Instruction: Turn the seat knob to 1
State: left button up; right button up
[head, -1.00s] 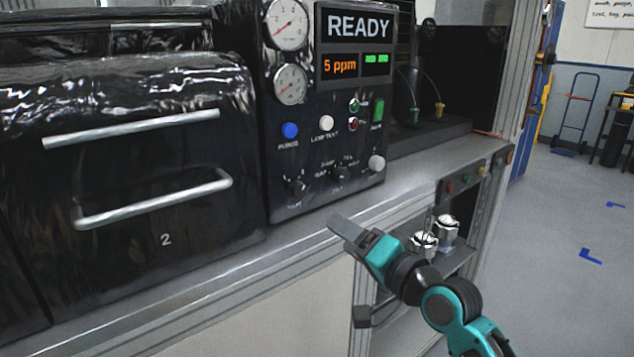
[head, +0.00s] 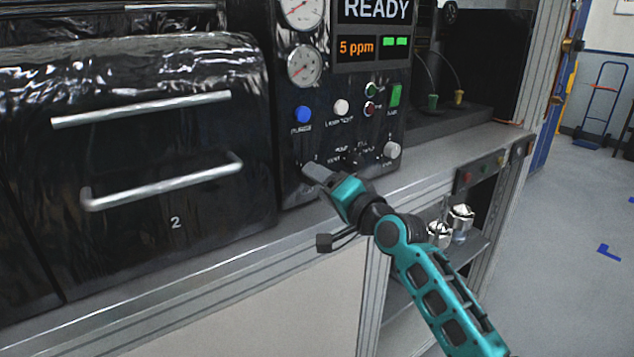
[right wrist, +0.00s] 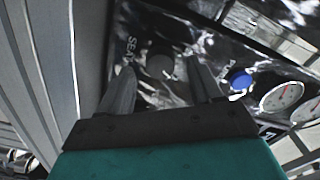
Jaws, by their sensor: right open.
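The seat knob (right wrist: 160,64) is a dark round knob beside the word SEAT in the right wrist view. It shows between the two fingertips of my right gripper (right wrist: 161,72), with a gap on each side. Whether the fingertips reach down around it or stop short of it, I cannot tell. In the head view my open right gripper (head: 316,172) is at the lower left of the black control panel (head: 325,135) and hides the knob. The knob's pointer setting cannot be read. My left gripper is out of view.
A blue button (head: 303,114), a white button (head: 341,107) and a light knob (head: 392,150) are on the same panel. Dial gauges and a READY display (head: 374,12) are above. A black drawer with a bar handle (head: 165,182) is at left. Metal parts (head: 460,220) stand on a shelf below.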

jog(key=shift+x, duration=1)
jog(key=c, duration=1.1)
